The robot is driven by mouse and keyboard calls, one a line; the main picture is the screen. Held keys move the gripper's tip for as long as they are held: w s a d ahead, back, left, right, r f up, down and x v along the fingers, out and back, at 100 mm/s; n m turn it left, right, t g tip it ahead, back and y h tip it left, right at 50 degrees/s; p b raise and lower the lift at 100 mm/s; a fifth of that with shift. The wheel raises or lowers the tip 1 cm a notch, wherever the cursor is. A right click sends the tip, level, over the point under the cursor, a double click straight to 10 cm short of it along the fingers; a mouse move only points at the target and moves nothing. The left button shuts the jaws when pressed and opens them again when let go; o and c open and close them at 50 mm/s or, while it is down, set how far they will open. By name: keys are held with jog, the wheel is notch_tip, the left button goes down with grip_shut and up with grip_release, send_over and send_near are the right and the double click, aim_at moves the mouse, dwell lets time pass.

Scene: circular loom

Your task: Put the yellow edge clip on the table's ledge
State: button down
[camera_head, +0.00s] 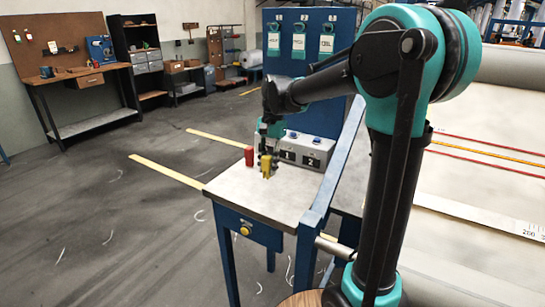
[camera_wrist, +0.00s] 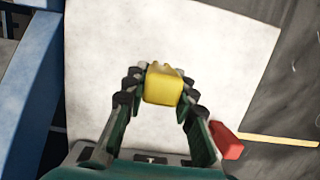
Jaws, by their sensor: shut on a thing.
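My gripper (camera_head: 268,160) points down and is shut on the clip. In the wrist view the clip (camera_wrist: 163,84) sits between the two fingertips (camera_wrist: 160,92), with the pale tabletop (camera_wrist: 200,35) behind it. I cannot tell whether the clip touches the tabletop or hangs just above it. I cannot make out a separate ledge for certain.
A red block (camera_head: 249,155) stands left of my gripper, and also shows in the wrist view (camera_wrist: 226,141). A grey numbered box (camera_head: 305,150) stands at the table's back. A blue rail (camera_head: 325,180) runs along the table's right side. The front tabletop is clear.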

jog(key=shift+a+f, duration=0.2)
jog(key=shift+f, duration=0.25)
jog(key=shift+w+x, duration=0.15)
jog(key=shift+x, duration=0.6)
jog(key=shift+w+x, duration=0.1)
jog(key=shift+x, duration=0.65)
jog(key=shift+d+f, duration=0.2)
jog(key=shift+f, duration=0.35)
jog(key=c, duration=1.2)
grip_release()
jog(key=shift+o, duration=0.2)
jog(key=v, duration=1.2)
jog(key=shift+d, duration=0.1)
